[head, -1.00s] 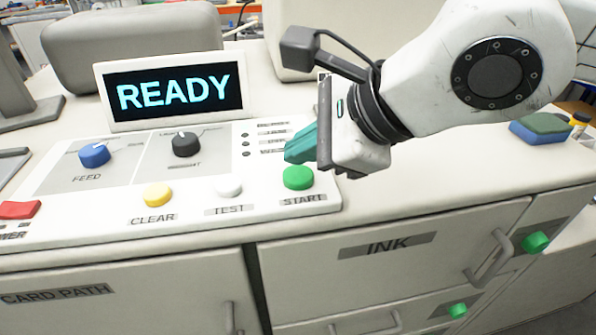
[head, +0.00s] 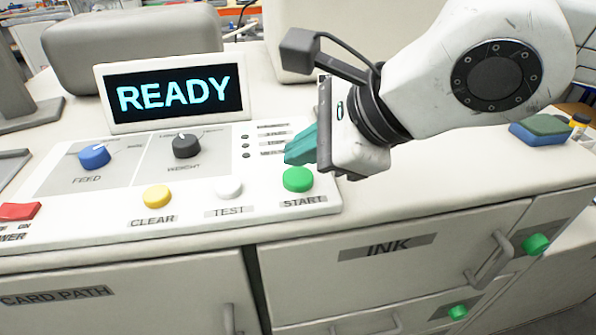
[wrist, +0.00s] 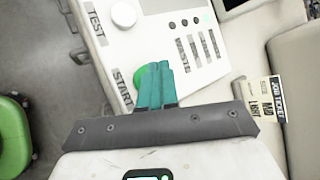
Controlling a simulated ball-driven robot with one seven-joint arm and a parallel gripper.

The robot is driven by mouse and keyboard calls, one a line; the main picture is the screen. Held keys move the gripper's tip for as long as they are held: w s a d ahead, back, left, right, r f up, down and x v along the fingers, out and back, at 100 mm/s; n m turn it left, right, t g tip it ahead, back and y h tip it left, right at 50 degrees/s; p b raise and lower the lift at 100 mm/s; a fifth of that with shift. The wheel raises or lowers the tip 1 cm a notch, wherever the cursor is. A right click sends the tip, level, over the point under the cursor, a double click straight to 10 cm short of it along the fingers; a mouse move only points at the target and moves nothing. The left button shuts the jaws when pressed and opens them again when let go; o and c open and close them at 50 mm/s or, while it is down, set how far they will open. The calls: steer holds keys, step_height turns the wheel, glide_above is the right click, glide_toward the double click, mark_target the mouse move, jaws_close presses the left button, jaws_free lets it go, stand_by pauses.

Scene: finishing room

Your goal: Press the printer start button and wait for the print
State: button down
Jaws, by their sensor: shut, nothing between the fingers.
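The green START button (head: 298,179) sits at the right end of the printer's control panel (head: 100,215). In the wrist view the START button (wrist: 139,75) is partly covered by my fingers. My gripper (head: 291,153) is shut and empty, its teal fingertips together just behind and above the button in the head view. My gripper also shows in the wrist view (wrist: 156,68), its tips beside the button. I cannot tell whether they touch it. The display (head: 175,92) reads READY.
The panel also has a white TEST button (head: 228,187), a yellow CLEAR button (head: 157,196), a red power switch (head: 19,211), a blue FEED knob (head: 95,155) and a black knob (head: 186,146). A blue-green sponge-like block (head: 541,129) lies at the right.

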mark_target(303, 179)
steer(key=shift+f+b, duration=0.75)
steer(key=shift+b, duration=0.45)
stand_by(1.1)
steer(key=shift+r, duration=0.15)
stand_by(0.3)
steer(key=shift+r, duration=0.65)
steer(key=shift+r+p, duration=1.35)
steer(key=shift+r, duration=1.15)
stand_by(2.1)
